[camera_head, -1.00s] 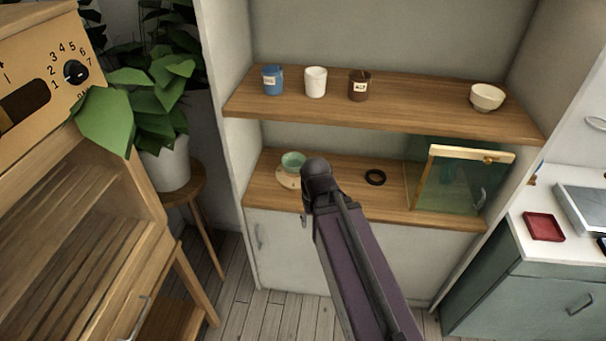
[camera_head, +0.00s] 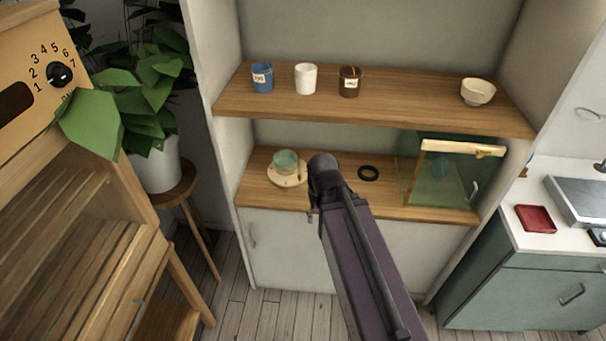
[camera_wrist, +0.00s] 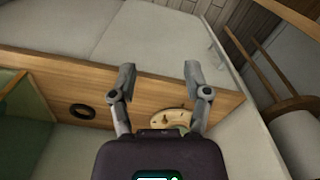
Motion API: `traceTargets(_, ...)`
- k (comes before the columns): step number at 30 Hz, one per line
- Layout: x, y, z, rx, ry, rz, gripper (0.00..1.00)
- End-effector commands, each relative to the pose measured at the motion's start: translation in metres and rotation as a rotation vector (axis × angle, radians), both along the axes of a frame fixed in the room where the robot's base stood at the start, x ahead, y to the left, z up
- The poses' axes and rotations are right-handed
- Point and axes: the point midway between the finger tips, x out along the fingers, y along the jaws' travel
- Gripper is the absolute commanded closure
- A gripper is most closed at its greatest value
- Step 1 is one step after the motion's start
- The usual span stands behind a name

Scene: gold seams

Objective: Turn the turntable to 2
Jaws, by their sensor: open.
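The turntable (camera_head: 274,178) is a pale round wooden disc near the left end of the lower shelf. A green bowl-like cup (camera_head: 286,160) stands on it. In the wrist view part of the turntable (camera_wrist: 172,116) shows between my fingers, with small dark marks too small to read; my gripper's body hides the rest. My gripper (camera_wrist: 160,72) is open and empty. Its fingers are apart from each other, over the shelf's front edge in that view. In the head view my arm's end is just right of the turntable, its fingers mostly hidden.
A black ring (camera_head: 368,173) and a green glass panel with a wooden top rail (camera_head: 462,148) are right of my arm. The upper shelf (camera_head: 400,108) overhangs, with blue, white and brown cups and a bowl (camera_head: 478,92). A plant (camera_head: 130,100) and wooden cabinet (camera_head: 90,230) stand left.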

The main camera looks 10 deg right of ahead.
Motion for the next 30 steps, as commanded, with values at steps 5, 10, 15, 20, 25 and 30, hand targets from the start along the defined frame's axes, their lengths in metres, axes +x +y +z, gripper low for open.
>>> traceTargets(5,0.0,0.0,0.0,0.0,0.0,0.0,0.38)
traceTargets(10,0.013,0.0,-0.003,0.0,-0.001,0.015,0.38)
traceTargets(15,0.052,0.003,-0.011,0.0,-0.006,0.061,0.38)
traceTargets(20,0.11,0.004,-0.022,-0.001,-0.013,0.142,0.38)
traceTargets(25,0.175,0.004,-0.033,-0.002,-0.021,0.243,0.38)
traceTargets(30,0.23,0.004,-0.034,-0.002,-0.013,0.34,0.38)
